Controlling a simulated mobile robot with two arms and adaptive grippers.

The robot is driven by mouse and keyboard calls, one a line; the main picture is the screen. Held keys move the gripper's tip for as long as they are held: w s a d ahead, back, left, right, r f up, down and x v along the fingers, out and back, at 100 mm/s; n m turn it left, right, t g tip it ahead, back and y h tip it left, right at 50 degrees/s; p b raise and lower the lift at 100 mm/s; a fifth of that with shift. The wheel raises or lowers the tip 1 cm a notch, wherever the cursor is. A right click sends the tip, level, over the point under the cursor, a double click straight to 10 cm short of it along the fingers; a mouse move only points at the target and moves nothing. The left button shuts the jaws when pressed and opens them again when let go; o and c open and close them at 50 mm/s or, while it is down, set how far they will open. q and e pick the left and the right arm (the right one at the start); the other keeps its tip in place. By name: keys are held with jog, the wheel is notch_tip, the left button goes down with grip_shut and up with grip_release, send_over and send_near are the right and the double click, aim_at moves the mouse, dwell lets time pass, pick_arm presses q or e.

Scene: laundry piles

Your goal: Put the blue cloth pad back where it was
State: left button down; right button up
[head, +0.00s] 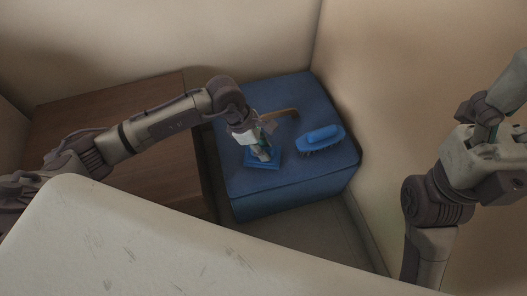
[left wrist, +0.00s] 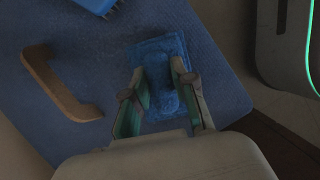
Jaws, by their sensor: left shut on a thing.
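The blue cloth pad (head: 262,165) is at the left part of the top of a blue fabric-covered block (head: 240,184). In the left wrist view the pad (left wrist: 172,48) is a flat rectangle with a raised middle part between my fingers. My left gripper (head: 260,150) reaches down from above and is shut on that raised part; its fingers show in the left wrist view (left wrist: 160,88). I cannot tell whether the pad touches the block or hangs just above it.
A blue brush (head: 321,138) with dark bristles lies right of the pad. A curved wooden handle (head: 280,113) lies behind it, also in the left wrist view (left wrist: 60,85). A brown wooden surface (head: 150,185) stands left of the block. Pale walls close in behind and right.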

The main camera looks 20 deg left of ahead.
pick_arm(q)
jog(key=shift+f, duration=0.15)
jog(key=c, duration=0.9)
grip_release()
jog(key=shift+f, duration=0.1)
jog(key=shift+c, duration=0.2)
